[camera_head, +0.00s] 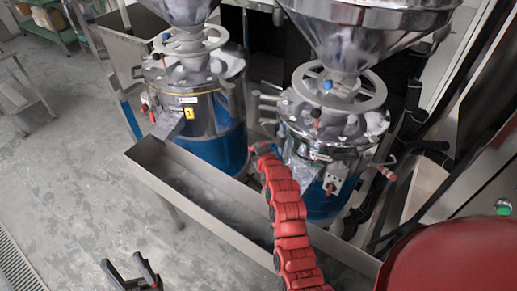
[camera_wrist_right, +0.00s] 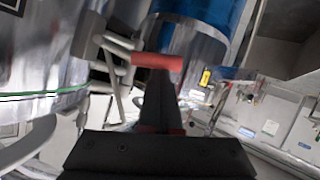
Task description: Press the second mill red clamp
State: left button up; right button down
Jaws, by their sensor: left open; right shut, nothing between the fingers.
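The second mill (camera_head: 322,190) is the steel and blue one at right, under a large steel hopper (camera_head: 365,25). In the right wrist view a red clamp handle (camera_wrist_right: 157,61) lies crosswise at the tips of my right gripper (camera_wrist_right: 158,88). The gripper is shut and empty; I cannot tell whether it touches the handle. In the head view my red right arm reaches to the mill's left side, and its gripper is largely hidden there. Another red handle (camera_head: 386,173) sticks out at the mill's right side. My left gripper (camera_head: 135,270) is open and empty, low at left.
The first mill (camera_head: 210,115), with a yellow tag, stands to the left. A long steel trough (camera_head: 145,150) runs in front of both mills, below my right arm. A red rounded surface (camera_head: 455,258) fills the lower right corner. Open floor lies at left.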

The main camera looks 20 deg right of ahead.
jog(key=shift+a+f+n+h+b, duration=0.1)
jog(key=shift+f+n+h+b, duration=0.3)
jog(key=shift+f+b, duration=0.6)
jog(key=shift+a+f+n+h+b, duration=0.1)
jog(key=shift+f+n+h+b, duration=0.2)
jog(key=shift+f+n+b, duration=0.6)
jog(key=shift+r+m, duration=0.2)
jog(key=shift+m, duration=0.2)
